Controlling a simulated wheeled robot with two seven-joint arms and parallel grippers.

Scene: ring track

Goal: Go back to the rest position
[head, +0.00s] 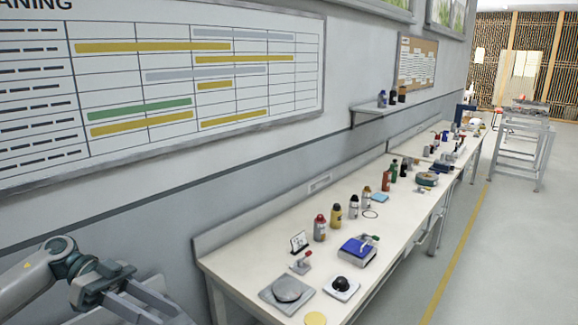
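My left gripper (150,308) is at the lower left corner, in front of the grey wall and left of the long workbench (235,262). Its two fingers point down to the right with a gap between them. I see nothing held between them, though the picture's bottom edge cuts off part of the fingers. My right gripper is not in view. The bench stands clear of the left gripper in the picture.
A wall shelf (388,109) hangs above. The floor (500,250) at right is clear, with a yellow line.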

